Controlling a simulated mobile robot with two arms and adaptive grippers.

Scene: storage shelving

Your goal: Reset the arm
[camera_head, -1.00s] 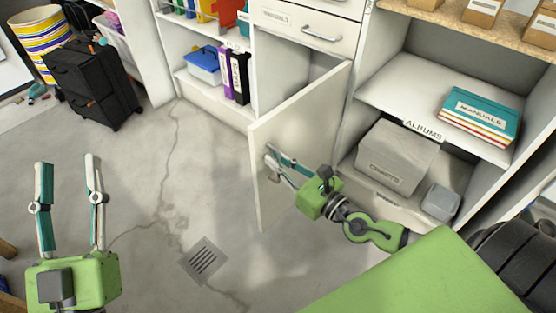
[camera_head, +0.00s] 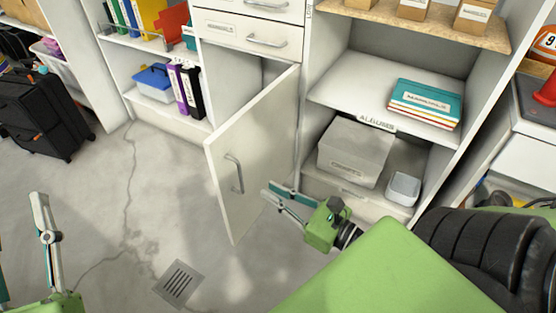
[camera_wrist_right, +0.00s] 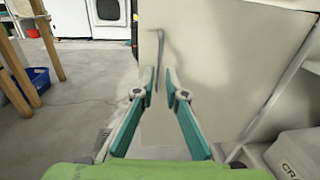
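My right gripper (camera_head: 268,191) is open and empty in the head view, just right of the handle (camera_head: 236,173) on the open white cabinet door (camera_head: 257,140). The fingers are apart from the handle. In the right wrist view, the two teal fingertips (camera_wrist_right: 160,75) have a narrow gap between them, and the door (camera_wrist_right: 215,60) with its handle (camera_wrist_right: 158,50) lies ahead. My left gripper (camera_head: 41,215) is at the lower left edge of the head view; one finger shows upright and the other is mostly cut off, set well apart.
Left, a shelf holds a blue-lidded box (camera_head: 154,83) and binders (camera_head: 186,90).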

